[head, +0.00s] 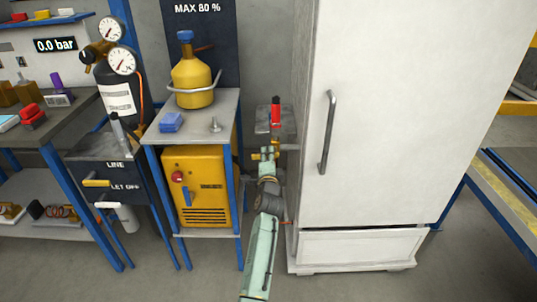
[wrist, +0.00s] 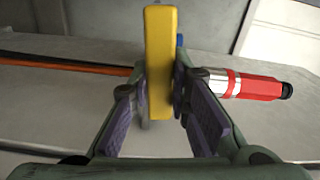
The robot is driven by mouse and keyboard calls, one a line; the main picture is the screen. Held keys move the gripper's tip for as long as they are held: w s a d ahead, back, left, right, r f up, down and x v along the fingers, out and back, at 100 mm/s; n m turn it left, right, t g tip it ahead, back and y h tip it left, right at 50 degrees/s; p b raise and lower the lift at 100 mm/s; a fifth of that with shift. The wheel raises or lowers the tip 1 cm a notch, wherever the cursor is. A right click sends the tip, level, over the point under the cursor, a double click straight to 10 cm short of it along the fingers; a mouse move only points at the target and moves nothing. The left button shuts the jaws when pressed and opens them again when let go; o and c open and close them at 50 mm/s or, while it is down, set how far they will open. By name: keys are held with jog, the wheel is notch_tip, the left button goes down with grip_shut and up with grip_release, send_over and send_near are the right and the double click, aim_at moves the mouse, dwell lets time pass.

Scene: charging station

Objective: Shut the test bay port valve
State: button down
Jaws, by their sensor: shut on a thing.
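A yellow lever (wrist: 160,60) stands upright between the fingers of my gripper (wrist: 154,92) in the wrist view. The purple pads lie on either side of it and my gripper is shut on it. In the head view my gripper (head: 267,157) is low between the yellow cabinet and the white fridge, in front of a grey box. The yellow lever is small and partly hidden by my gripper there. A red-tipped fitting (head: 276,114) stands on the grey box, and it also shows in the wrist view (wrist: 250,86), just right of the lever. No test bay label is readable.
The tall white fridge (head: 380,110) stands close on the right of my arm. The yellow cabinet (head: 205,200) under a grey-topped blue stand is close on the left. A dark panel (head: 115,172) with LINE and LET OFF labels has a yellow handle (head: 96,183). An orange hose (wrist: 60,63) runs behind my gripper.

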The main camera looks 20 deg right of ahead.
jog(key=shift+r+m+p, duration=0.1)
jog(key=shift+m+p, duration=0.2)
jog(key=shift+m, duration=0.3)
jog(key=c, duration=1.5)
grip_release()
jog(key=v, duration=1.2)
jog(key=shift+r, duration=0.1)
